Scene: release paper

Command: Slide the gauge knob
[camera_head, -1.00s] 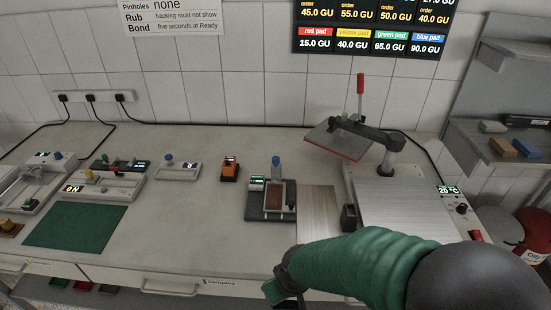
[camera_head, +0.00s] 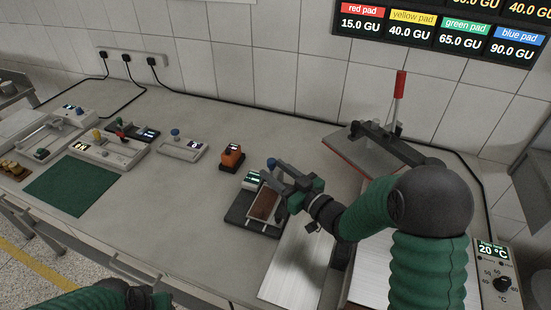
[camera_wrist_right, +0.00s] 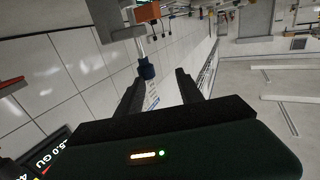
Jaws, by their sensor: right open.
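The gauge (camera_head: 238,212) is a dark base with a brown pad panel and a small lit display, on the bench in the head view. Its blue knob (camera_head: 271,163) stands up at the back; a blue knob on a light stem also shows in the right wrist view (camera_wrist_right: 147,70). My right gripper (camera_head: 281,186) reaches over the gauge from the right, open and empty. In the wrist view the knob appears between the fingers' lines, near the left fingertip; contact cannot be told. My left gripper (camera_head: 140,295) shows only in part at the bottom edge, its fingers unclear.
An orange device (camera_head: 231,158) stands left of the gauge. A press with a red handle (camera_head: 399,85) stands behind my right arm. A metal plate (camera_head: 290,275) lies right of the gauge. A green mat (camera_head: 70,186) and several small devices lie left. The bench front centre is clear.

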